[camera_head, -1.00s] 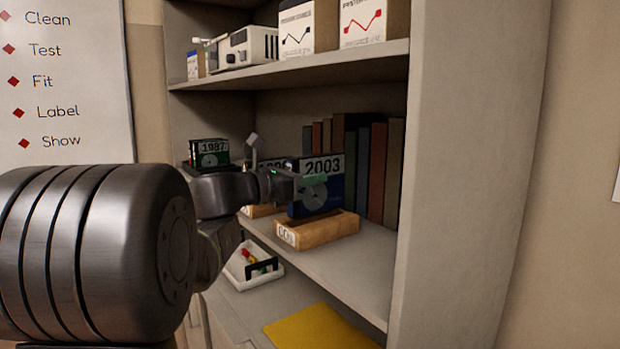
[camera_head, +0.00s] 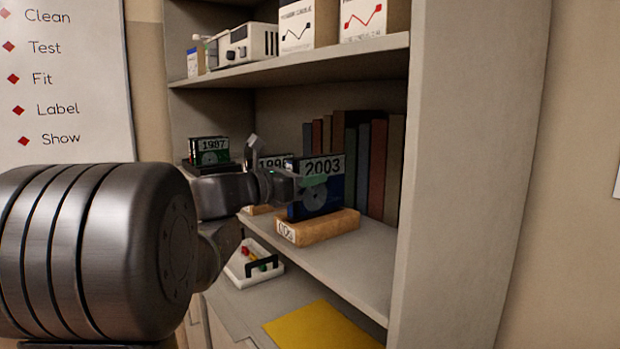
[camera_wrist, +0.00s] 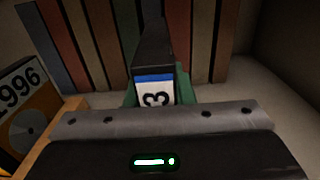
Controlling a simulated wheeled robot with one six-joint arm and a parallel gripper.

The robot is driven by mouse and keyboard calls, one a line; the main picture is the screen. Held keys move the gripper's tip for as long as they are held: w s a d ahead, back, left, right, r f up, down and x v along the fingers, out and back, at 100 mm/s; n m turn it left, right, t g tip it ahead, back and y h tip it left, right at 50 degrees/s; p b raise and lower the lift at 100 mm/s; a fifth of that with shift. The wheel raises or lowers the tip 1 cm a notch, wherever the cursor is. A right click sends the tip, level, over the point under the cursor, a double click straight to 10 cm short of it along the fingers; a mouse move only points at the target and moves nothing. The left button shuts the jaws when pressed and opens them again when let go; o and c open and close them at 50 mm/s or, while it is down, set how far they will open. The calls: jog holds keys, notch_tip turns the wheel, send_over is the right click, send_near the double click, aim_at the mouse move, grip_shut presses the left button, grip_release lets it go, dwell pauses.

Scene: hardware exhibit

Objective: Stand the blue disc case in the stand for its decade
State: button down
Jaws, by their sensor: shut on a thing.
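The blue disc case (camera_head: 330,192), labelled 2003, is upright at the wooden stand (camera_head: 320,228) on the middle shelf. Its lower edge meets the stand's top; I cannot tell if it is fully in the slot. My gripper (camera_head: 312,181) is shut on the case from the left, with green finger pads at its upper part. In the wrist view the case (camera_wrist: 155,92) shows end-on between the green fingers. The stand's front label is only partly readable. A case labelled 1996 (camera_wrist: 32,110) stands beside it, partly hidden behind my gripper in the head view. A green case labelled 1987 (camera_head: 210,151) stands farther left.
Several books (camera_head: 377,168) stand behind the blue case. A white tray (camera_head: 243,277) with small coloured parts and a yellow sheet (camera_head: 320,328) lie on the lower surface. The shelf above (camera_head: 330,66) overhangs the stands. The shelf front right of the stand is clear.

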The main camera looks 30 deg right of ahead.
jog(key=shift+f, duration=0.1)
dwell(0.5)
jog(key=shift+f+b, duration=1.1)
jog(key=shift+f, duration=0.25)
jog(key=c, duration=1.2)
grip_release()
jog(key=shift+o, duration=0.2)
jog(key=shift+a, duration=0.1)
jog(key=shift+s+a+p, duration=0.15)
jog(key=shift+s+a, duration=0.05)
jog(key=shift+a, duration=1.8)
jog(key=shift+s+a+p, duration=0.15)
jog(key=shift+a, duration=1.8)
